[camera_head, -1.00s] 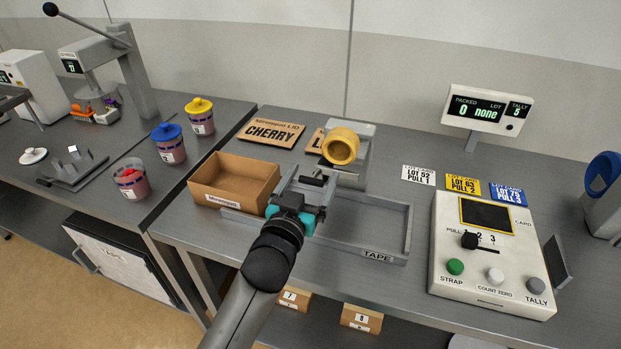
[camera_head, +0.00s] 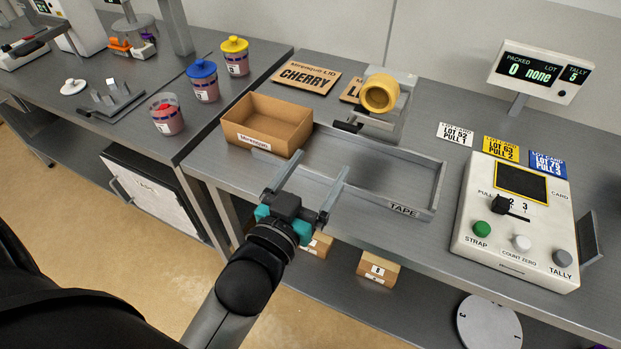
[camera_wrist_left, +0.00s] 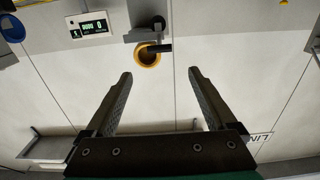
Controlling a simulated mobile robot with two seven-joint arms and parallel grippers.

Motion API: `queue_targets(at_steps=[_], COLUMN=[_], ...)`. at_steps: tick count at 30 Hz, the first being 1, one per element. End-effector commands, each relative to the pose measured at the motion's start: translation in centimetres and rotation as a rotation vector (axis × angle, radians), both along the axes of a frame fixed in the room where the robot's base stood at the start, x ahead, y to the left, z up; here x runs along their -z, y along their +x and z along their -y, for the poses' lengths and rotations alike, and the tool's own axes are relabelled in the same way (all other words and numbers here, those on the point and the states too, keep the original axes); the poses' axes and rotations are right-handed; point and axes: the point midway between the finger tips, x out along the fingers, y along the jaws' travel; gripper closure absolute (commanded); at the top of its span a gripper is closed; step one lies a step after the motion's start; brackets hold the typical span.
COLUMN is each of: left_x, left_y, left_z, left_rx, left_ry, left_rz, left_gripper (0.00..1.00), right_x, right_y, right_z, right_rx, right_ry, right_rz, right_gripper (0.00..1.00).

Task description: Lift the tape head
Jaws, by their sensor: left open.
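The tape head (camera_head: 398,118) is a grey unit with a yellow tape roll (camera_head: 379,93) and a black handle (camera_head: 347,127) low at its front left. It stands at the back of the grey TAPE tray (camera_head: 437,192). The wrist view shows the yellow roll (camera_wrist_left: 147,58) ahead, beyond the fingertips. My left gripper (camera_head: 321,164) is open and empty, with its fingers over the tray's front left part, in front of the handle and apart from it. It also shows open in the wrist view (camera_wrist_left: 158,76). My right gripper is out of view.
An open cardboard box (camera_head: 262,135) stands close left of the fingers. Lid cards (camera_head: 306,78) lie behind it. A control panel (camera_head: 490,247) and lot cards (camera_head: 500,150) are at right. Jars (camera_head: 203,85) stand on the left bench. The tray floor is mostly clear.

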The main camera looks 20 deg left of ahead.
Motion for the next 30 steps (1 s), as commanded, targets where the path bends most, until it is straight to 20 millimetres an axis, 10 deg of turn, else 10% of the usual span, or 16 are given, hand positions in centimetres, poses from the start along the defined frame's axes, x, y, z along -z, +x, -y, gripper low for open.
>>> queue_targets(at_steps=[25, 30], left_x=[0.0, 3.4], left_y=[-2.3, -2.0], left_z=[-0.1, 0.3], left_rx=[0.000, 0.010], left_ry=[0.000, 0.001], left_rz=[0.001, -0.060], left_gripper=[0.10, 0.10], right_x=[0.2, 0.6], right_y=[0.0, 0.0], right_z=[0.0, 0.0], right_rx=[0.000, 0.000], right_ry=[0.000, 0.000], right_rz=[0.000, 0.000], right_gripper=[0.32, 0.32])
